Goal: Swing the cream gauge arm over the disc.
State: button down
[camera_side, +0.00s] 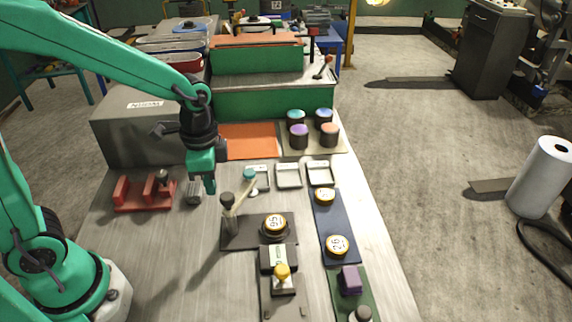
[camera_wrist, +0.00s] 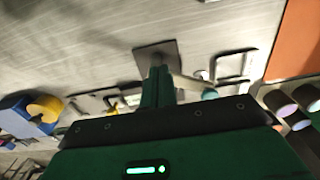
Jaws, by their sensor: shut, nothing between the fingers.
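The cream gauge arm (camera_side: 242,193) runs from a dark post (camera_side: 228,205) up and right to a teal end (camera_side: 249,173), beside the white-rimmed trays.
A blue strip (camera_side: 333,225) with two yellow discs is to the right. Colored jars (camera_side: 299,135) stand at the back. The table's front left is bare.

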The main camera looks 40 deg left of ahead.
notch_tip(320, 180, up, 5)
jog(key=shift+r, duration=0.1)
dwell(0.5)
jog(key=shift+s+d+r, duration=0.25)
jog(key=shift+s+d, duration=0.2)
jog(key=shift+d, duration=0.1)
jog(key=shift+s+d+r, duration=0.25)
jog(key=shift+s+d, duration=0.15)
jog(key=shift+d, duration=0.15)
jog(key=shift+f, duration=0.1)
notch_tip(320, 180, down, 7)
dwell(0.4)
jog(key=shift+w+d, duration=0.1)
jog(key=shift+w, duration=0.1)
dwell(0.8)
